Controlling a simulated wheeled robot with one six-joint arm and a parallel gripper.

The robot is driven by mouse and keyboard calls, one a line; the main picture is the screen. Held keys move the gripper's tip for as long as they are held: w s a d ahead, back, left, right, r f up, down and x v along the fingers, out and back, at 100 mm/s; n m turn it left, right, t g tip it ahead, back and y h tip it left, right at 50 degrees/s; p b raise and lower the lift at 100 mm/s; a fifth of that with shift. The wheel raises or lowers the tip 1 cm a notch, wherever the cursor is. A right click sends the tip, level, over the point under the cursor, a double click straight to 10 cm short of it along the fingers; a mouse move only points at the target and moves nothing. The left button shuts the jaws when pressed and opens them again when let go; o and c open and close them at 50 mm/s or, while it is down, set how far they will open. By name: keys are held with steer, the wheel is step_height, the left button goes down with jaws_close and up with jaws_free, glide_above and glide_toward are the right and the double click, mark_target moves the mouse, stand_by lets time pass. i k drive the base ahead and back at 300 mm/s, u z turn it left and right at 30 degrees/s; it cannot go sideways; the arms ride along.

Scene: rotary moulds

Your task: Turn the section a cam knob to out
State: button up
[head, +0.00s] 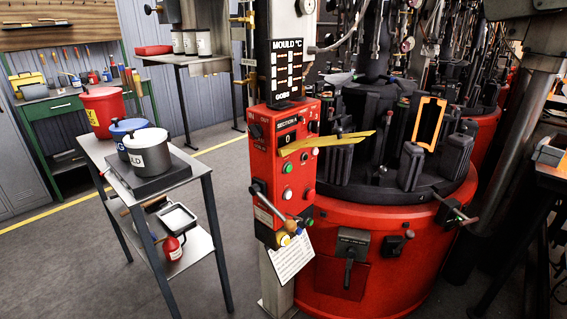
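The red control box (290,185) stands on a post at the middle of the head view. Its upper label reads SECTION, with a letter too small to be sure of. A small black knob (255,131) sits at the box's upper left, below small white lettering. A black lever handle (349,268) hangs downward from a dark plate on the red drum base (395,290). I cannot tell which of these is the cam knob, and I cannot read its setting. My gripper is not in view.
A grey cart (190,170) with pots stands left of the box. A lever (268,205) sticks out from the box's lower left. Yellow strips (340,138) cross the box front. Moulds (340,165) crowd the red turntable. Open floor (75,255) lies at lower left.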

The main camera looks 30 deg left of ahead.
mark_target(255, 130)
steer(key=u, duration=1.25)
steer(key=k, duration=1.2)
steer(key=u, duration=1.1)
steer(key=i, duration=1.75)
steer(key=z, duration=0.6)
